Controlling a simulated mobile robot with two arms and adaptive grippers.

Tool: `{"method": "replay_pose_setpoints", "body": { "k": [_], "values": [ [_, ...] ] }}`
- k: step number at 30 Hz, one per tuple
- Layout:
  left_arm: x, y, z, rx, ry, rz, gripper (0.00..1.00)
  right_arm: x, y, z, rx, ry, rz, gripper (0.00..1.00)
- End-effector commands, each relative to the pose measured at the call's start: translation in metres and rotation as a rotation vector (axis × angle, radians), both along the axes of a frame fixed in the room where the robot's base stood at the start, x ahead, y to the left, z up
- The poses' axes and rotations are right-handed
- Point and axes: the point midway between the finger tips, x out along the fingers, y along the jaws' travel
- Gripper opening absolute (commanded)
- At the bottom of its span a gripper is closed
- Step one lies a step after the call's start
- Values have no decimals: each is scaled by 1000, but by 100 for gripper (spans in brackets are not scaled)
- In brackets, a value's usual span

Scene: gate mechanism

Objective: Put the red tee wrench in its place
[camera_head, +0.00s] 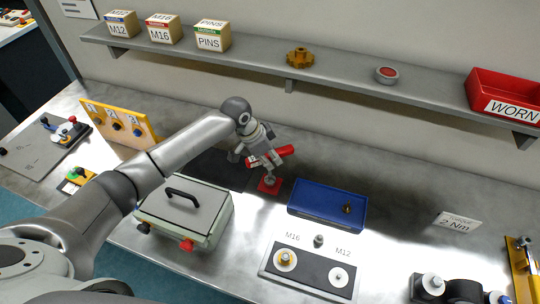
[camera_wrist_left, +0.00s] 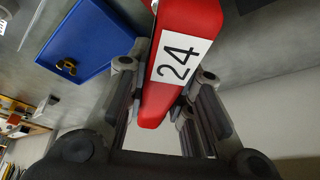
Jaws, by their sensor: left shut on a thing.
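The red tee wrench (camera_head: 285,151) is held in my left gripper (camera_head: 266,159), above the table at the middle. In the left wrist view its red handle (camera_wrist_left: 155,106) lies between both fingers and carries a white label reading 24. My left gripper is shut on this handle. A small red block (camera_head: 269,187) shows directly below the gripper, at table level; I cannot tell whether it touches the wrench. The wrench's lower part is mostly hidden by the gripper. My right gripper is not in view.
A blue tray (camera_head: 298,210) with a brass part stands right of the gripper. A pale green box (camera_head: 205,230) with a black handle is at front left. A yellow numbered rack (camera_head: 150,132) stands behind left. A shelf (camera_head: 350,82) runs along the wall.

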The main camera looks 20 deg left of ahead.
Motion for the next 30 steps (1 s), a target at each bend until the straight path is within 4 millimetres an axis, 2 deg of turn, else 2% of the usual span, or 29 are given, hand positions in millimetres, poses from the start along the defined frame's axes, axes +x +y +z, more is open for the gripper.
{"method": "replay_pose_setpoints", "body": {
  "k": [6, 7, 12, 23, 30],
  "values": [
    [1, 0, 1, -1, -2, -1, 0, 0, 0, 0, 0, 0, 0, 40],
    [0, 0, 1, -1, -2, -1, 24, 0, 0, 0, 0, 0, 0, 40],
    [0, -1, 0, -2, -1, 0, 46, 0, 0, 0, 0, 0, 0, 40],
    [-1, 0, 0, 0, 1, 0, 47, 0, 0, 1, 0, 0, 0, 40],
    [0, 0, 10, -1, 1, 0, 47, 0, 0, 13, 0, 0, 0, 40]
  ]
}}
